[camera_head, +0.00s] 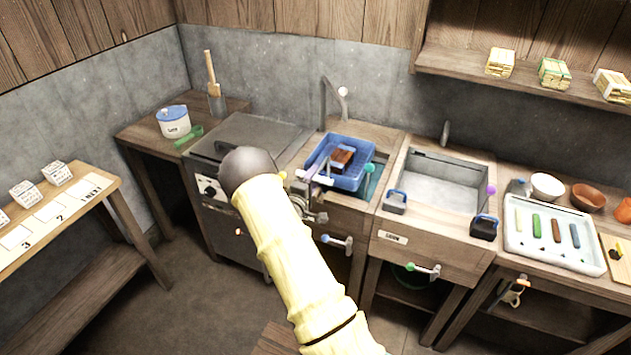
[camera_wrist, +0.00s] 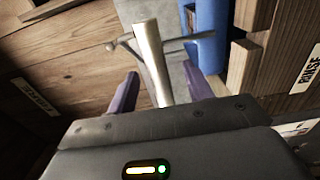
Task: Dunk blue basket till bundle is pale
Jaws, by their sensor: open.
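The blue basket (camera_head: 364,181) sits in the sink-like basin at the centre of the counter, under a grey tap. A dark brown bundle (camera_head: 343,157) with a paler band lies inside it. Part of the basket's blue side also shows at the top of the wrist view (camera_wrist: 208,35). My gripper (camera_head: 313,182) is at the basin's left front, beside the basket. In the wrist view its purple fingers (camera_wrist: 160,72) are apart, with a pale metal rod (camera_wrist: 150,55) and thin crossbar showing between them. I cannot tell whether they touch it or if it belongs to the basket.
A second basin (camera_head: 440,183) stands to the right, with dark clips on its rim. A tray of coloured bars (camera_head: 553,238) and bowls (camera_head: 548,186) are farther right. A grey-lidded unit (camera_head: 250,135) is to the left. Coloured-knob levers (camera_head: 337,241) stick out from the fronts.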

